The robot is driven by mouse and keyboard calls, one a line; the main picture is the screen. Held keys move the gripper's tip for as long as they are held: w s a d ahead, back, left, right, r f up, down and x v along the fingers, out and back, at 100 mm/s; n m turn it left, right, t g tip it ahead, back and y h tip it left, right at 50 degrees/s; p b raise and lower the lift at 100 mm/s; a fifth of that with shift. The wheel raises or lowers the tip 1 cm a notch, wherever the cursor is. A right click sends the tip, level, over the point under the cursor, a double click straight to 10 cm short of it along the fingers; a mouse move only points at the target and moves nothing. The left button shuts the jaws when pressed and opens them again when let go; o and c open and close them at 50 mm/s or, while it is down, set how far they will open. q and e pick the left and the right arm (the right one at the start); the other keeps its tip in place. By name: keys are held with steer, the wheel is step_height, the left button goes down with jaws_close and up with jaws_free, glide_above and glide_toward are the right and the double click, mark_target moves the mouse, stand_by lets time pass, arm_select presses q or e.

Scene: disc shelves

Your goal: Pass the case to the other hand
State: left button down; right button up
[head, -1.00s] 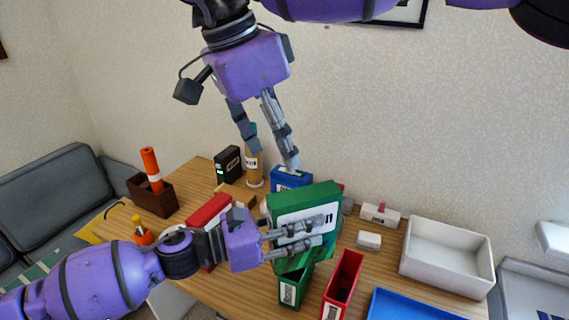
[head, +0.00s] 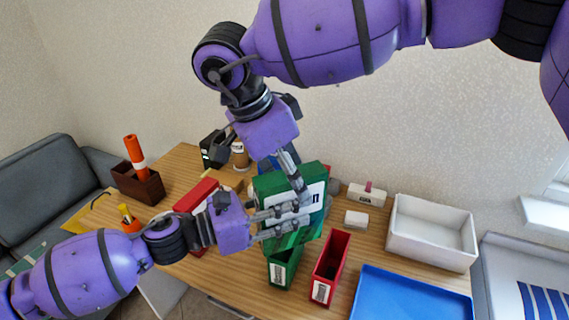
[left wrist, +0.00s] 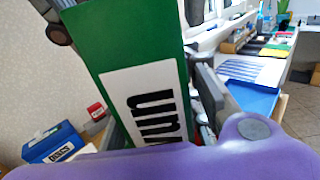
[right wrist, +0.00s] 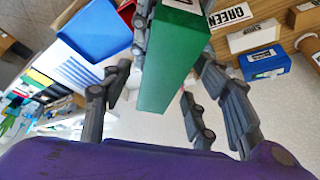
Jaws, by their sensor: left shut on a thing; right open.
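A green case (head: 277,183) with a white label and black marks is held above the table in the head view. My left gripper (head: 290,222) is shut on the green case from the left, its fingers lying across the label. In the left wrist view the case (left wrist: 125,45) fills the middle. In the right wrist view the case (right wrist: 172,75) stands between the spread fingers of the right gripper (right wrist: 165,100), which is open. Its far finger is mostly hidden in the head view.
A green bin (head: 282,270) and a red bin (head: 329,268) stand below the case. A blue tray (head: 410,295) and a white bin (head: 432,235) are at the right. A brown box with an orange cylinder (head: 137,182) and a red box (head: 195,195) are at the left.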

steer(key=shift+c, duration=0.2)
jaws_close()
arm_select(q)
steer(key=c, duration=1.2)
jaws_free()
steer(key=shift+a, duration=0.15)
